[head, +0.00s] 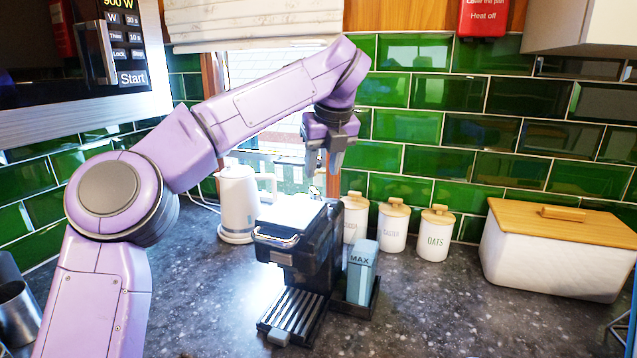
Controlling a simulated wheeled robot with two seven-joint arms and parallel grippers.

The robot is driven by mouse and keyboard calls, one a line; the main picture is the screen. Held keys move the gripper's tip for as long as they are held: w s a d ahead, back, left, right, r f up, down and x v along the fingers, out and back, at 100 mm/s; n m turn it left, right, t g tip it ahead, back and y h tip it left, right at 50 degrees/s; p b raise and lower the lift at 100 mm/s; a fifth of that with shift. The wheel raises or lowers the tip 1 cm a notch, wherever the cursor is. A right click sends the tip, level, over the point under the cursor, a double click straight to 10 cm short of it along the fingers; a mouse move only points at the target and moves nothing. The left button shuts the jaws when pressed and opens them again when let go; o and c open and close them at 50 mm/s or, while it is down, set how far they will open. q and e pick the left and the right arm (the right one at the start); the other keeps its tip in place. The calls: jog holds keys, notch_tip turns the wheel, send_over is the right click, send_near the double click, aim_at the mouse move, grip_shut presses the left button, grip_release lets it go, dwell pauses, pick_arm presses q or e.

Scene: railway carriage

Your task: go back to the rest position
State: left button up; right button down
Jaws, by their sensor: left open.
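My left arm comes in from the left, and its lilac links arch up over the worktop. My left gripper (328,157) hangs from the arm's end, fingers pointing down, above a dark coffee machine (300,245). It is open, with nothing seen between its fingers, and it is clear of the machine. My right gripper does not show.
A white kettle (237,200) stands behind the machine. Several lidded canisters, one marked OATS (434,235), line the tiled wall. A white bread bin (550,250) is at right, a microwave (75,60) upper left, and metal cups (17,312) lower left.

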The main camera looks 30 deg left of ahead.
pick_arm(q)
jog(key=shift+v, duration=1.7)
jog(key=shift+r, duration=0.1)
